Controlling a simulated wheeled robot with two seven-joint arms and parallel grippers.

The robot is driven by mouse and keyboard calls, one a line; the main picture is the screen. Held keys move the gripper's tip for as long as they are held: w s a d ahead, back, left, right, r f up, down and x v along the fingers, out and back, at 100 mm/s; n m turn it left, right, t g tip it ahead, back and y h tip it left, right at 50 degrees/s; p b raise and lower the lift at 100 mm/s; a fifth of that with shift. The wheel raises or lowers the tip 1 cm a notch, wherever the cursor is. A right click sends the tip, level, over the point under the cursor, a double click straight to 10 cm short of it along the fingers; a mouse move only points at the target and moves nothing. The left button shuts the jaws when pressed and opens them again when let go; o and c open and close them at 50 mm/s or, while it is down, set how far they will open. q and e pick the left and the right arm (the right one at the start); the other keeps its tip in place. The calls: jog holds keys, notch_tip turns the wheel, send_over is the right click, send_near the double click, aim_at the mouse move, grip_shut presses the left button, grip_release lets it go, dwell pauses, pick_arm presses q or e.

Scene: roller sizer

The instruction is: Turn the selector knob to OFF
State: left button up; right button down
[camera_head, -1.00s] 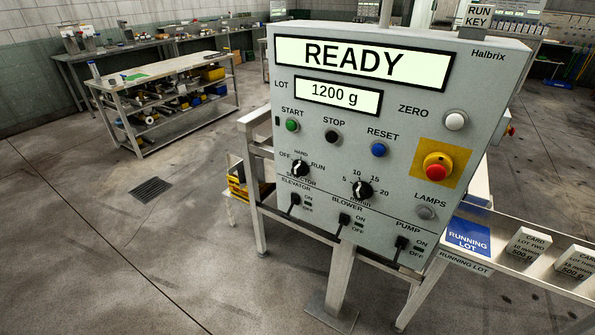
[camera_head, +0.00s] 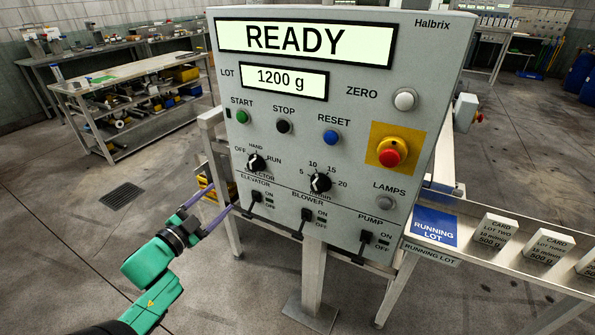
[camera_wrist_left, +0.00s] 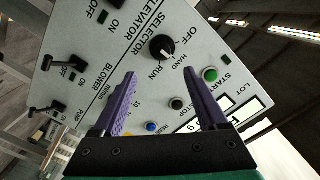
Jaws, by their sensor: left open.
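The selector knob (camera_head: 256,163) is a black knob with a white mark on the grey control panel (camera_head: 345,75), below the START button. OFF, HAND and RUN are printed around it. Its mark seems to point near HAND, but it is small. In the left wrist view the knob (camera_wrist_left: 161,48) lies beyond the fingertips, turned sideways. My left gripper (camera_head: 212,203), with purple fingers and a green body, is open and empty. In the head view it is below and left of the knob, apart from it. My right gripper is not in view.
The elevator (camera_head: 254,201), blower (camera_head: 305,219) and pump (camera_head: 363,243) levers stick out below the knob. A rate dial (camera_head: 320,183) is right of it. A red emergency button (camera_head: 392,155) sits on yellow. A rail with cards (camera_head: 496,231) is at right. Floor at left is clear.

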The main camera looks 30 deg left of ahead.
aim_at(251, 168)
pick_arm(q)
jog(key=w, duration=0.4)
jog(key=w+p, duration=0.1)
jog(key=w, duration=0.8)
jog(key=shift+w+a+r, duration=0.15)
jog(key=shift+w+r, duration=0.2)
jog(key=shift+r, duration=0.05)
jog(key=shift+w+f, duration=0.1)
jog(key=shift+w, duration=0.25)
grip_shut()
jog(key=shift+p, duration=0.3)
